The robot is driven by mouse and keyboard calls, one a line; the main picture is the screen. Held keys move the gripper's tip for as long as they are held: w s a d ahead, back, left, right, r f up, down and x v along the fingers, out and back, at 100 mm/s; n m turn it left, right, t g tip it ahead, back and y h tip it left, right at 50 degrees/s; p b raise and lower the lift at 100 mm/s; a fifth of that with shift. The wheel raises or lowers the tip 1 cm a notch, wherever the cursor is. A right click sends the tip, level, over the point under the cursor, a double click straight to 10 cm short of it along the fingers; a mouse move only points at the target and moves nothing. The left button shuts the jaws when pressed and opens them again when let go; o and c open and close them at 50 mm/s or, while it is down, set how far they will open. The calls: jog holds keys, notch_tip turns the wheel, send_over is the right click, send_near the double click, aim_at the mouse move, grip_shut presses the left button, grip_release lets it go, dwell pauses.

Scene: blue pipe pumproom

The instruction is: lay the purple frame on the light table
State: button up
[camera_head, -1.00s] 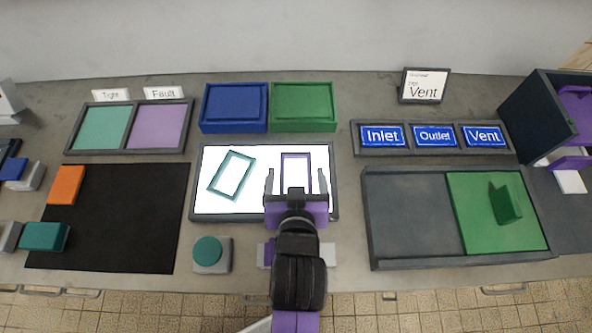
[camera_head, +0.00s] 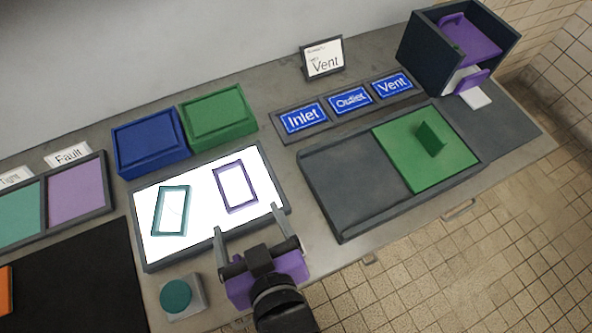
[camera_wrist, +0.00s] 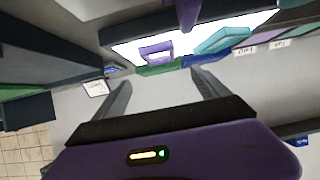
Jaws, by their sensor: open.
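The purple frame (camera_head: 235,187) lies flat on the right half of the lit white light table (camera_head: 203,212), apart from the teal frame (camera_head: 170,211) on the left half. In the wrist view, the purple frame (camera_wrist: 157,52) shows on the bright panel near the top. My gripper (camera_head: 249,222) is open and empty. Its fingers point over the light table's front edge, clear of the purple frame.
A teal round button (camera_head: 176,296) on a grey block stands in front of the table. Blue (camera_head: 150,143) and green (camera_head: 218,117) boxes stand behind it. A grey tray with a green panel (camera_head: 440,165) is to the right.

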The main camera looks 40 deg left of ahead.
jog(key=w+d+f+m+t, duration=0.1)
jog(key=d, duration=0.2)
jog(key=w+d+f+m+t+h, duration=0.1)
jog(key=d, duration=0.2)
jog(key=w+d+m+t, duration=0.1)
jog(key=d, duration=0.2)
jog(key=shift+w+d+f+m+h, duration=0.25)
jog(key=shift+d+f+m+h, duration=0.05)
jog(key=shift+d+f+m, duration=0.1)
jog(key=d+m+t+h, duration=0.3)
jog(key=d+m, duration=0.1)
jog(key=d, duration=0.9)
jog(key=s+d+r+m+t+h, duration=0.1)
jog(key=s+d+r+m+h, duration=0.1)
jog(key=d, duration=0.5)
jog(key=s+d+r+m+t+h, duration=0.2)
jog(key=s+d+h, duration=0.2)
jog(key=s+d, duration=0.2)
jog(key=shift+s+d+m, duration=0.35)
jog(key=shift+d+m, duration=0.05)
jog(key=shift+d, duration=0.3)
